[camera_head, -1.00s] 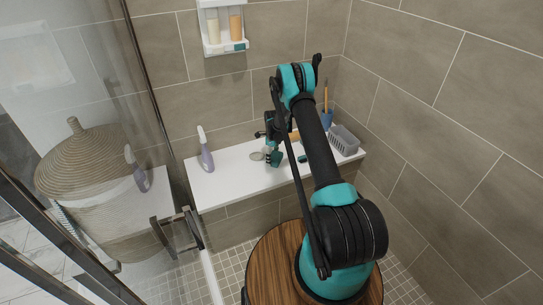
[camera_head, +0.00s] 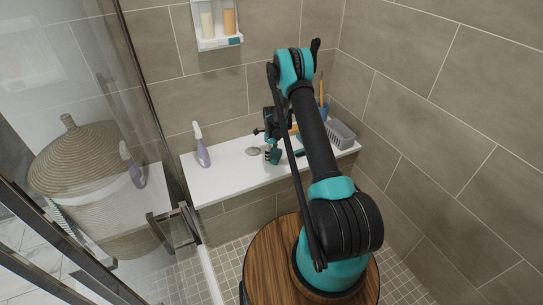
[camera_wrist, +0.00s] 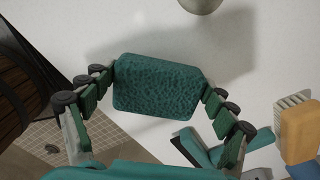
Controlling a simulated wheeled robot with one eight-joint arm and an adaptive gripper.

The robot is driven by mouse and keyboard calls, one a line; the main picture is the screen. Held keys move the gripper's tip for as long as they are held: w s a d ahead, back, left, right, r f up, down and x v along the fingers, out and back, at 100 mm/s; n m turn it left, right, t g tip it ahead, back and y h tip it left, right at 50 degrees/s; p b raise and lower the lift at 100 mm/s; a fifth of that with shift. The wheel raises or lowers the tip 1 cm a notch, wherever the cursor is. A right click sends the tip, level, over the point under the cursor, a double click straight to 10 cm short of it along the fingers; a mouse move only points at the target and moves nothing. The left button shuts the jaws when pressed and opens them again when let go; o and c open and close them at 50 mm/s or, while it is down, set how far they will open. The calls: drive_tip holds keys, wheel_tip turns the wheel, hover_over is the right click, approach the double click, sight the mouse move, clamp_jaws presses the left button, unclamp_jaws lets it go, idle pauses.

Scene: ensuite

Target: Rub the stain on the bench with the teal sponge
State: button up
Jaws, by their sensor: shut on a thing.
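The teal sponge (camera_wrist: 156,88) is a dark rounded block gripped between the two fingers of my gripper (camera_wrist: 157,84) in the wrist view. It is held above the white bench (camera_wrist: 245,55) and casts a shadow there. The stain (camera_head: 253,152) is a small greyish oval on the bench in the head view, just left of my gripper (camera_head: 272,147). In the wrist view the stain (camera_wrist: 203,4) is cut off by the top edge, beyond the sponge and apart from it. Whether the sponge touches the bench is unclear.
A purple spray bottle (camera_head: 202,146) stands on the bench's left. A wooden brush (camera_wrist: 298,130) and a teal tool (camera_wrist: 196,146) lie right of the gripper. A glass door (camera_head: 90,90) is at left.

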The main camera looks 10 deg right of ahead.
drive_tip(key=shift+r, duration=2.5)
drive_tip(key=shift+r, duration=0.1)
drive_tip(key=shift+r, duration=1.4)
